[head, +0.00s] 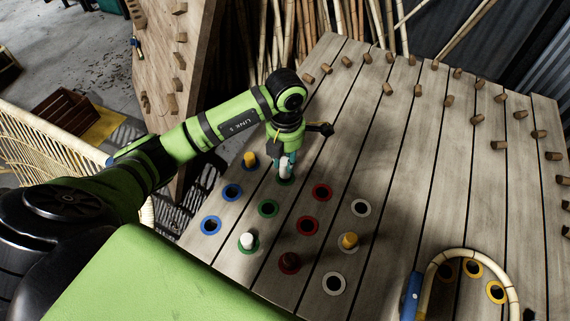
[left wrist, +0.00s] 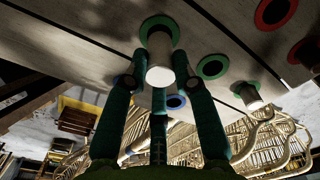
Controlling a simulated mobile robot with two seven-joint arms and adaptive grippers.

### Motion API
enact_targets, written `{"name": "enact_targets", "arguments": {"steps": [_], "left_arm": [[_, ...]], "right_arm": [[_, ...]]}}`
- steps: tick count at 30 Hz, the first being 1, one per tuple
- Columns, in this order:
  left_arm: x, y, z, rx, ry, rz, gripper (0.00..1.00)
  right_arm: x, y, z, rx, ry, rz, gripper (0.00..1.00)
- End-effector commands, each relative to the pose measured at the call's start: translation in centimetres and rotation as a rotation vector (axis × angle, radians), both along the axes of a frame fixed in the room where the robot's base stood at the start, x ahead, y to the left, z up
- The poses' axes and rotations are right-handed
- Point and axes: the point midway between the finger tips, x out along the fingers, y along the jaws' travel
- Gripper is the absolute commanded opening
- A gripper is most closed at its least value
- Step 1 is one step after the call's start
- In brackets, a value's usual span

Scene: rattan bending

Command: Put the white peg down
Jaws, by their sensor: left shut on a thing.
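A white peg (head: 284,170) is upright at a green-ringed hole (head: 286,181) in the slatted wooden board. My left gripper (head: 285,160) points down over it and is shut on it. In the left wrist view this white peg (left wrist: 160,62) stands between my gripper's teal fingers, its far end at the green ring (left wrist: 150,25). Whether it is fully seated I cannot tell. A second white peg (head: 248,240) stands in another green-ringed hole and also shows in the left wrist view (left wrist: 248,96). My right gripper is not in view.
An empty green-ringed hole (head: 268,208) lies between the white pegs. A bent rattan loop (head: 465,254) is at the lower right. Wooden pegs (head: 387,89) line the board farther back.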

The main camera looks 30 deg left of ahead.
Motion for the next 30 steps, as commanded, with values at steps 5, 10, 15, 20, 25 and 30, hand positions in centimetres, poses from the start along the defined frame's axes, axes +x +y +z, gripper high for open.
{"name": "enact_targets", "arguments": {"steps": [5,10,15,20,25,30], "left_arm": [[-0.2,-0.1,-2.5,-0.002,0.005,0.001,0.03],[0.0,-0.1,-3.8,-0.001,0.000,0.000,0.03],[0.0,-0.1,-3.9,-0.001,0.000,-0.001,0.03],[0.0,0.0,-4.3,0.000,0.000,-0.001,0.03],[0.0,-0.1,-4.2,-0.001,0.000,-0.001,0.51],[0.0,-0.1,-4.2,-0.001,0.000,-0.001,0.51]], "right_arm": [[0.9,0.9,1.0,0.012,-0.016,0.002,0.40],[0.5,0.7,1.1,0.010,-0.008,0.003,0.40],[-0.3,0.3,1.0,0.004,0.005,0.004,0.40],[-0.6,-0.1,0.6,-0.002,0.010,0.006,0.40],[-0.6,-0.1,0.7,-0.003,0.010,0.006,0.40],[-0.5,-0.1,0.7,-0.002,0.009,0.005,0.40]]}}
